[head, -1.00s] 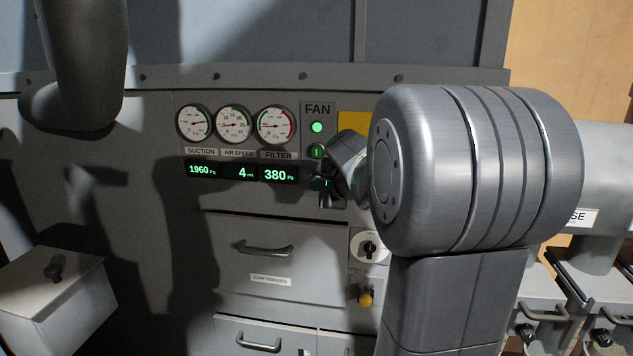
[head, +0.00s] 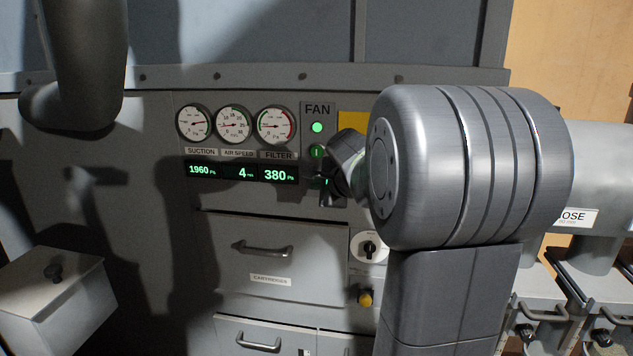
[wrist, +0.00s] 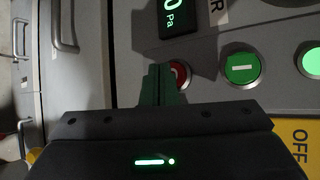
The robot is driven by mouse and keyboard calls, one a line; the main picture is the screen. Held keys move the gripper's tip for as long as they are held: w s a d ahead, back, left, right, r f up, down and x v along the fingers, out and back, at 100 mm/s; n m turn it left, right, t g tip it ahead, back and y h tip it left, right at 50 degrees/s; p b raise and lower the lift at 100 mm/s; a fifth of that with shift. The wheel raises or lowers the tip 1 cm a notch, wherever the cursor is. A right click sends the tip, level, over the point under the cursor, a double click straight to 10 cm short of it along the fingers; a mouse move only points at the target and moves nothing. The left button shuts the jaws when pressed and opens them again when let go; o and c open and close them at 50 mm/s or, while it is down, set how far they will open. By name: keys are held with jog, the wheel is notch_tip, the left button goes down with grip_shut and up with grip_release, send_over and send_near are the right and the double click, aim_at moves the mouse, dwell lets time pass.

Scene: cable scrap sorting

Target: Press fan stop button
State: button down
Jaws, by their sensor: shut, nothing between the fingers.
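The red stop button (wrist: 181,76) with a white mark shows in the wrist view, partly covered by my gripper's fingers (wrist: 161,72). In the head view my gripper (head: 325,184) hides it. My gripper is shut and empty, its fingertips at the button's edge in the wrist view. I cannot tell whether they touch it. The green start button (head: 317,152) sits above, under the lit green fan lamp (head: 317,127). Both also show in the wrist view, the start button (wrist: 240,68) and the lamp (wrist: 313,61).
Three gauges (head: 233,124) and green displays (head: 241,172) reading 1960, 4 and 380 are left of the buttons. A drawer handle (head: 262,248) and a rotary switch (head: 369,247) stick out below. A yellow label (head: 353,122) is right of the fan column.

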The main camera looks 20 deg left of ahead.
jog(key=shift+w+a, duration=0.1)
jog(key=shift+w, duration=0.4)
dwell(0.8)
jog(key=shift+s, duration=0.1)
jog(key=shift+s+d, duration=0.2)
jog(key=shift+s, duration=0.5)
jog(key=shift+s, duration=0.1)
jog(key=s, duration=0.2)
jog(key=s+d, duration=0.1)
jog(key=s, duration=0.1)
jog(key=shift+s+d, duration=0.1)
jog(key=shift+s, duration=0.25)
jog(key=shift+w, duration=0.1)
dwell(0.4)
jog(key=shift+s+d+p, duration=0.25)
jog(key=shift+s+p, duration=0.05)
jog(key=shift+s, duration=0.7)
jog(key=shift+s+d+p, duration=0.2)
jog(key=shift+s+p, duration=0.05)
jog(key=shift+s, duration=0.7)
